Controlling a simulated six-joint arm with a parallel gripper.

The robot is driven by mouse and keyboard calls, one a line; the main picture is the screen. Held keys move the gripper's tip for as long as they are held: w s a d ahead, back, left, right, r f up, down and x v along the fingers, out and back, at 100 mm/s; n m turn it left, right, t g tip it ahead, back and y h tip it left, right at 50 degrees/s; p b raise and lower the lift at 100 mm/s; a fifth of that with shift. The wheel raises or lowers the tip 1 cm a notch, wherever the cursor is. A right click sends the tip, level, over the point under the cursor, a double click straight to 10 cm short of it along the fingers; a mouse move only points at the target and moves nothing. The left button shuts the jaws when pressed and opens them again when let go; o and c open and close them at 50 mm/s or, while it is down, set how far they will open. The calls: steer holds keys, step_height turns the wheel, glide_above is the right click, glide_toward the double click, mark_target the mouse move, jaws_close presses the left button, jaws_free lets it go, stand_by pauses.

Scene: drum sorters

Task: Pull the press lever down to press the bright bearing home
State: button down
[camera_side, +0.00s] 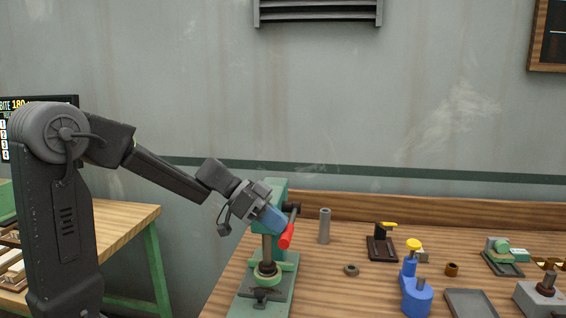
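The green press (291,266) stands at the front left of the wooden bench. Its lever has a red grip (287,236) that hangs down and slightly left from a dark pivot at the upper right of the press. My gripper (278,226) reaches in from the left with its blue fingers at the red grip, overlapping it in this view. I cannot tell whether the fingers are closed around the grip. The grey ram (267,247) points down over a dark part on a pale green round seat (267,279). I cannot make out a bright bearing there.
Right of the press stand a grey cylinder (324,226), a small ring (351,270), a black stand with a yellow top (382,244) and a blue fixture (416,292). A grey tray (471,303) lies at the front. Bare bench lies just right of the press.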

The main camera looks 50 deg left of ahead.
steer(key=shift+s+d+f, duration=0.1)
steer(key=shift+d+f, duration=0.05)
steer(key=shift+f, duration=0.6)
steer(key=shift+s+d+f, duration=0.1)
steer(key=shift+s+f, duration=0.05)
steer(key=shift+f, duration=0.65)
steer(key=shift+s+d+f, duration=0.1)
steer(key=shift+d+f, duration=0.05)
steer(key=shift+f, duration=0.6)
steer(key=r, duration=0.5)
steer(key=shift+s+a, duration=0.35)
steer(key=shift+s, duration=0.05)
steer(key=s+d+v, duration=0.1)
steer(key=v, duration=0.9)
steer(key=s+d+f+n+y, duration=0.3)
steer(key=s+d+y, duration=0.1)
steer(key=s+d, duration=0.1)
steer(key=s+d+f+n+g+y, duration=0.1)
steer(key=s+d+f+n+y, duration=0.2)
steer(key=d, duration=0.5)
steer(key=shift+s+f+n+y, duration=0.4)
steer(key=shift+s+n+y, duration=0.4)
steer(key=shift+s+y, duration=0.35)
